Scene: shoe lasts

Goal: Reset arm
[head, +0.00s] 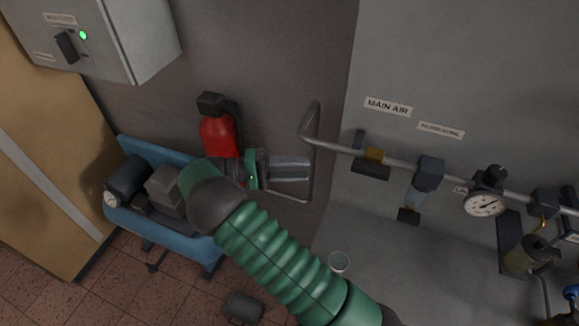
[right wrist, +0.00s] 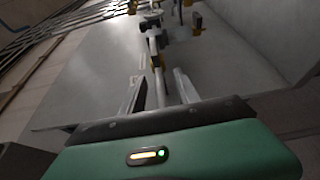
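My right arm comes in from the lower right of the head view as a green, ribbed sleeve. It ends in the right gripper (head: 306,173), whose grey fingers point right, near the bent end of the grey air pipe (head: 334,147). In the right wrist view the two fingers of the right gripper (right wrist: 159,80) stand apart with nothing held between them. A pipe with fittings shows beyond them. My left gripper is in neither view.
A red extinguisher-like cylinder (head: 218,136) stands behind my right wrist. A blue compressor-like unit (head: 150,150) is at the left. Valves and a pressure gauge (head: 485,205) sit along the pipe. A grey switch box (head: 105,35) hangs at upper left.

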